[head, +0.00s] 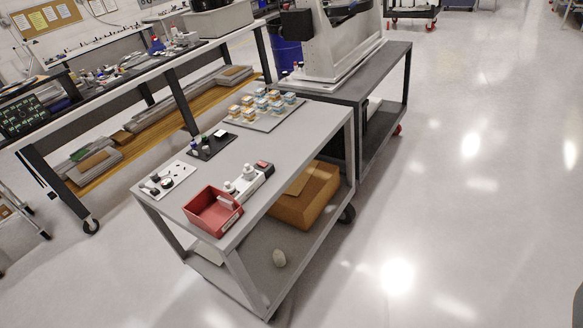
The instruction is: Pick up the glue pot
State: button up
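I cannot tell for sure which item is the glue pot; the small containers on the grey cart (205,170) are too small to identify. Two white pots, one nearer (229,187) and one farther (249,172), stand on a grey strip beside the red bin. A white plate (180,168) at the left edge holds a few small dark-topped items. A black tray (212,147) behind it holds small bottles. My gripper is not in view.
A red bin (213,212) sits at the cart's near end. A tray of several small jars (263,107) is at its far end. A machine (335,42) stands behind. Open floor (450,200) lies right.

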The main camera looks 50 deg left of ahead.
aim_at(234, 193)
jog(key=u, duration=0.05)
jog(key=i, duration=1.3)
jog(key=u, duration=0.9)
jog(key=i, duration=0.85)
jog(key=u, duration=0.7)
